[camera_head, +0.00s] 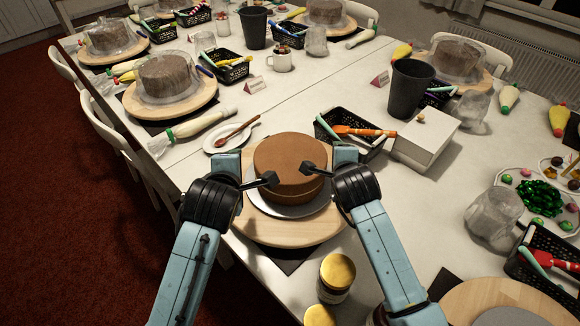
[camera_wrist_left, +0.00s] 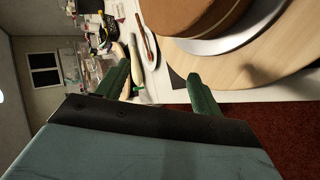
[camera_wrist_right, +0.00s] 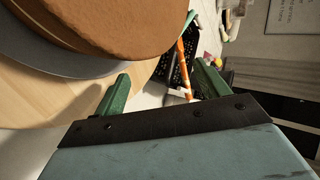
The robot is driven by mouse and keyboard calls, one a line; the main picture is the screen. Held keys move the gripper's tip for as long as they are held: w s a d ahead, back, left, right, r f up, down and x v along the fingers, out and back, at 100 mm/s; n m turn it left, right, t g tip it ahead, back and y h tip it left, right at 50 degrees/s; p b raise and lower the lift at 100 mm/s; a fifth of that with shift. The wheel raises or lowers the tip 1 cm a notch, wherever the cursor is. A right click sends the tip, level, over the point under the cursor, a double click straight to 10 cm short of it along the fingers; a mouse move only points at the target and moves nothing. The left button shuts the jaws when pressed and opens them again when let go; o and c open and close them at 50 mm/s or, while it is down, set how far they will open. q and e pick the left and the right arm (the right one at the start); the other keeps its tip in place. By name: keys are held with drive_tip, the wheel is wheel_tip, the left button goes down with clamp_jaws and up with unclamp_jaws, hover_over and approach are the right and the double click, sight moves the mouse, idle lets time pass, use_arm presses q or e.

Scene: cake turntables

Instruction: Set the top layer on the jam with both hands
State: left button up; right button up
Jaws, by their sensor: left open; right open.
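The brown top layer (camera_head: 288,157) rests on the lower cake layer (camera_head: 300,193), with a thin seam between them; no jam shows. The cake stands on a grey board (camera_head: 262,207) on a wooden turntable (camera_head: 265,234). My left gripper (camera_head: 228,168) is left of the cake; its spread green fingers show in the left wrist view (camera_wrist_left: 160,86), empty and apart from the cake (camera_wrist_left: 185,15). My right gripper (camera_head: 345,158) is right of the cake; its fingers are spread and empty in the right wrist view (camera_wrist_right: 162,88), with the cake (camera_wrist_right: 110,22) beyond.
A black basket with tools (camera_head: 350,134) and a white box (camera_head: 426,138) stand behind my right gripper. A saucer with a wooden spoon (camera_head: 232,135) and a piping bag (camera_head: 195,127) lie at the back left. A gold-lidded jar (camera_head: 337,272) stands in front of the turntable.

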drive_tip(key=v, duration=0.8)
